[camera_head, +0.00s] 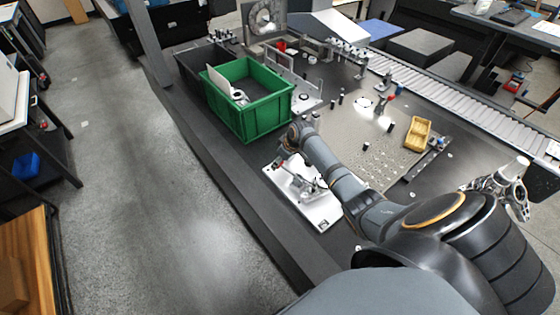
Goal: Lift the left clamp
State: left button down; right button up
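A white base plate (322,213) lies on the dark table in the middle of the view, with small metal parts on it. My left arm reaches over the plate, and my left gripper (312,182) is low over it, among these parts. The arm and gripper hide part of the plate, and I cannot clearly make out the left clamp or whether the fingers touch it. The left fingers are too small and overlapped to read. My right gripper (503,198) is at the right, with its fingers spread apart and nothing between them.
A green crate (262,118) stands behind the plate, with light-coloured parts inside. A perforated metal plate (350,150) holds small posts, and a yellow tray (418,134) lies to the right. A roller conveyor (450,100) runs along the far side. The floor at left is clear.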

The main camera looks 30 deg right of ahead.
grip_shut()
